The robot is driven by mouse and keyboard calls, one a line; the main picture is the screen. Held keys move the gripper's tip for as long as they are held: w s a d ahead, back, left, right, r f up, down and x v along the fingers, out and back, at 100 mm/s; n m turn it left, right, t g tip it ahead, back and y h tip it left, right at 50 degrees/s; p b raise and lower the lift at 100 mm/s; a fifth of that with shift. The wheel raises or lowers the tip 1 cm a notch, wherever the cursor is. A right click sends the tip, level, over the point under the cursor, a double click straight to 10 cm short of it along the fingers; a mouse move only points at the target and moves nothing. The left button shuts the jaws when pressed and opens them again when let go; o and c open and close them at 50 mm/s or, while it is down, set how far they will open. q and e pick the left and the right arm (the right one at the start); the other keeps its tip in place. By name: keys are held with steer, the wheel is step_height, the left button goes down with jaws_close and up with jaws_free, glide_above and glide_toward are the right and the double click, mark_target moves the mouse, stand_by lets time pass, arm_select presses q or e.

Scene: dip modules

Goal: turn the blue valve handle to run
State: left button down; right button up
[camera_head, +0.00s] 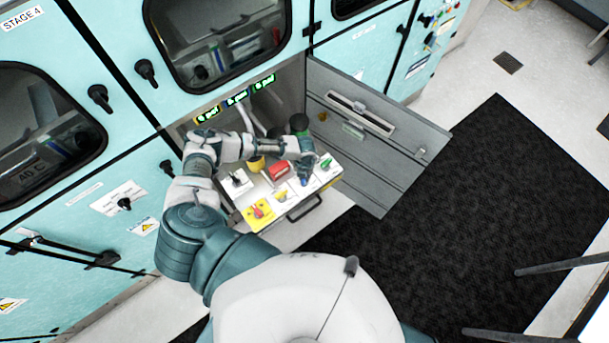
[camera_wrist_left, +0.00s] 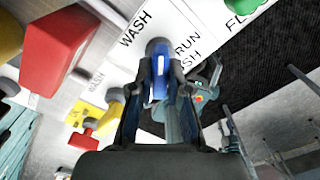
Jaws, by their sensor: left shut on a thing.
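The blue valve handle (camera_wrist_left: 158,50) stands between my left gripper's fingers (camera_wrist_left: 160,95) in the left wrist view. The fingers are shut on it. Its upper end lies between a WASH label (camera_wrist_left: 135,27) on the left and a RUN label (camera_wrist_left: 187,42) on the right; its exact setting is hard to read. In the head view, the blue handle (camera_head: 304,182) is a small patch under my left gripper (camera_head: 306,172), on the white top of the pulled-out drawer panel (camera_head: 266,190). My arm and gripper partly hide it. My right gripper is not in view.
Close by are a red block (camera_head: 279,170), a green handle (camera_head: 326,163), a yellow handle (camera_head: 281,196) and a red handle on a yellow plate (camera_head: 257,210). An open grey door (camera_head: 375,135) stands to the right. A dark mat (camera_head: 480,190) covers the floor.

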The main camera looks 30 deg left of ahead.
arm_select(q)
steer(key=m, duration=0.3)
steer(key=shift+m+b, duration=0.6)
steer(key=shift+m, duration=1.7)
steer(key=shift+a, duration=0.1)
steer(key=c, duration=1.1)
jaws_free()
step_height(320, 180, up, 12)
